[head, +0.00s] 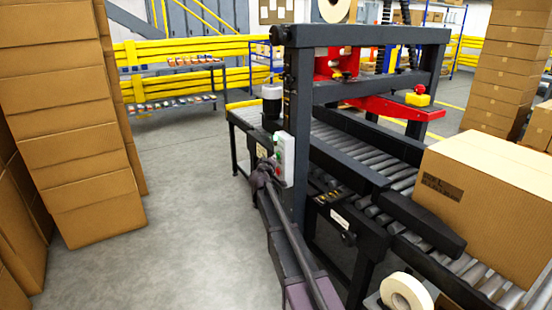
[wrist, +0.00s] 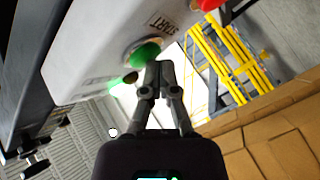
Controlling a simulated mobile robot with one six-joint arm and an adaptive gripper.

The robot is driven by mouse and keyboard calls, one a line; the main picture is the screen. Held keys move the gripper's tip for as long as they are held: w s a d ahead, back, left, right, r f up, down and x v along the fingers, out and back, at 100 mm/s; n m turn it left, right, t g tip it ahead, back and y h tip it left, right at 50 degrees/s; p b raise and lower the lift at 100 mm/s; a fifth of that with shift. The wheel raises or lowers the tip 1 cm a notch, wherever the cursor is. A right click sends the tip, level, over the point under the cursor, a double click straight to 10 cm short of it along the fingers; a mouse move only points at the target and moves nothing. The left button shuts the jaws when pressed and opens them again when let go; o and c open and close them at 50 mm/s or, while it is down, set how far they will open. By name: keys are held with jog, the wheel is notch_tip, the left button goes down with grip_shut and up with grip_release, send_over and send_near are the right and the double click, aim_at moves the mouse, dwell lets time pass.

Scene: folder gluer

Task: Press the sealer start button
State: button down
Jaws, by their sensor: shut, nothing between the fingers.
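The sealer's control box (head: 284,158) is a light grey box on the near post of the dark frame. In the wrist view its face (wrist: 105,50) fills the upper left, with a green button (wrist: 144,53) beside a START label (wrist: 162,21). A red button (wrist: 208,4) shows at the top right edge. My gripper (wrist: 158,66) is shut and empty, its fingertips at the lower right of the green button. I cannot tell whether they touch it. In the head view my gripper (head: 264,172) is beside the box's lower left.
A cardboard box (head: 490,195) sits on the roller conveyor (head: 395,180) at right. A tape roll (head: 405,292) is at the front. Box stacks (head: 75,120) stand at left, with clear floor (head: 190,200) between them and the sealer. A yellow railing (head: 185,52) runs behind.

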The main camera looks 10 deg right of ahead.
jog(key=shift+s+a, duration=0.2)
jog(key=shift+a, duration=0.4)
jog(key=shift+s+a, duration=0.3)
jog(key=shift+a, duration=0.65)
jog(key=shift+s+a, duration=0.3)
jog(key=shift+a, duration=0.65)
jog(key=shift+s+a, duration=0.3)
jog(key=shift+a, duration=0.65)
